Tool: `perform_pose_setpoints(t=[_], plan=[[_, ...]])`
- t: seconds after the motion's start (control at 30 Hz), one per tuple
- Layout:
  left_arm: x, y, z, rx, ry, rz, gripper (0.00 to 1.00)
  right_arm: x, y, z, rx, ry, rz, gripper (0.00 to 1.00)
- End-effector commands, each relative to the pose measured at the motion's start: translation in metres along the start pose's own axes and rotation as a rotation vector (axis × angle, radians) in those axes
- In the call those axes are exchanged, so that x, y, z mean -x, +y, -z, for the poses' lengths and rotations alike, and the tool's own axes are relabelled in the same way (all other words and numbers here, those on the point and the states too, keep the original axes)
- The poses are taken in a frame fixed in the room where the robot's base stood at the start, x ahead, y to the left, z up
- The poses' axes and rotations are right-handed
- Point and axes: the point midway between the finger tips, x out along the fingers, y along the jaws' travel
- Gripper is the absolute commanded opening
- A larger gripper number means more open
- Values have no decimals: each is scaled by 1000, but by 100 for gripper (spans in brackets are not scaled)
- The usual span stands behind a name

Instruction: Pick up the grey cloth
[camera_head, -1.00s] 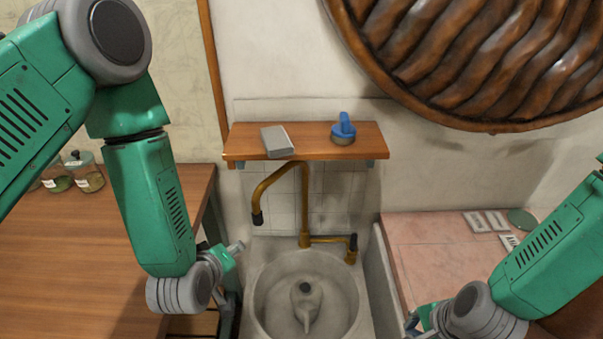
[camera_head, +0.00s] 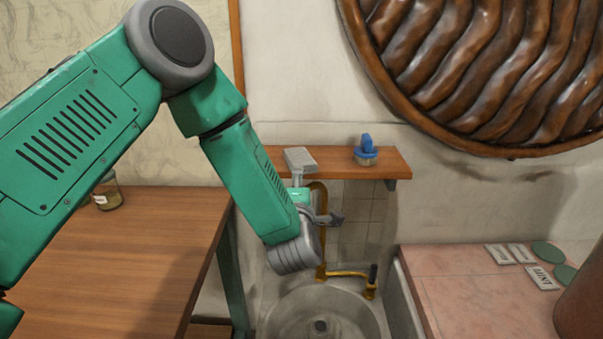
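The grey cloth (camera_head: 300,158) looks like a small flat folded block and lies on the left part of the wooden wall shelf (camera_head: 335,158). My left gripper (camera_head: 317,197) is in front of the shelf, just below the cloth in the picture. Its grey fingers are spread apart, one up near the shelf's front edge and one out to the right, and nothing shows between them. I cannot tell whether the upper finger touches the shelf or cloth. My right gripper is out of view.
A blue-handled brush (camera_head: 365,151) sits on the shelf right of the cloth. A brass tap (camera_head: 322,250) rises behind my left gripper, above a stone sink (camera_head: 290,303). A wooden table (camera_head: 120,250) is at left, a pink tiled counter (camera_head: 450,285) at right.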

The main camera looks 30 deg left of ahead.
Motion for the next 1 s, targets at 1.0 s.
perform_pose_setpoints(t=[1.0], plan=[[-59, -1, 0, -3, -2, 2, 10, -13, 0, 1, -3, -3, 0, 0]])
